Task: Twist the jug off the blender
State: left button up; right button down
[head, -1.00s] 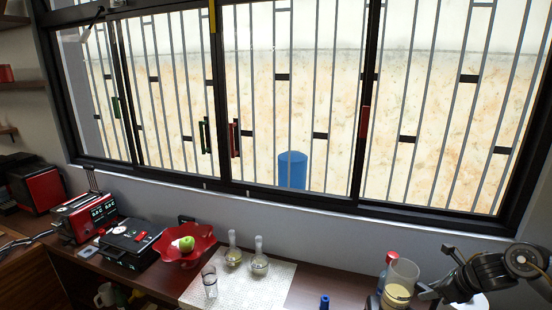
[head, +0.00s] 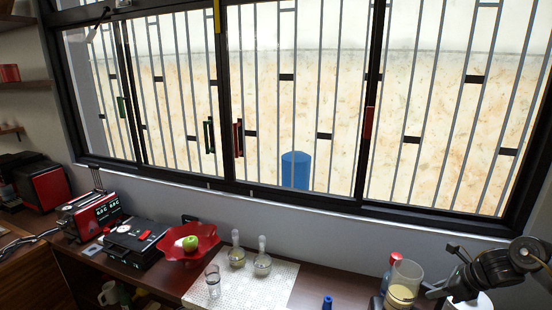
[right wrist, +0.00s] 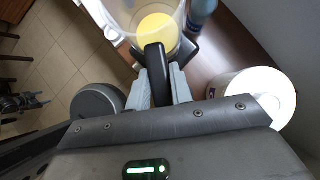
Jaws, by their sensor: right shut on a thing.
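The blender's clear jug (head: 405,273), with pale yellow contents, stands at the right end of the counter. Its dark base is mostly cut off by the head view's lower edge. In the right wrist view the jug (right wrist: 133,12) is at the top, with yellow inside and a black handle (right wrist: 155,62) toward me. My right gripper (head: 434,291) comes in from the right beside the jug. In the wrist view its grey fingers (right wrist: 159,88) are shut on the black handle. The jug looks upright and at the base, but the joint is hidden. My left gripper is not in view.
A red-capped bottle (head: 395,259) stands close behind the jug. A white round container (right wrist: 262,92) is right of the gripper in the wrist view. A blue-topped item (head: 327,302), two flasks (head: 262,262) and a glass (head: 213,282) stand to the left. A red bowl (head: 170,247) holds a green apple.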

jog(key=shift+w+d+r+n, duration=0.2)
jog(key=shift+w+d+n, duration=0.15)
jog(key=shift+w+n, duration=0.15)
jog(key=shift+d+f+y, duration=0.1)
jog(key=shift+f+y, duration=0.05)
jog(key=shift+y, duration=0.15)
jog(key=shift+r, duration=0.65)
jog(key=shift+r, duration=0.15)
jog(key=shift+r+p, duration=0.5)
jog(key=shift+r, duration=0.3)
jog(key=shift+s, duration=0.1)
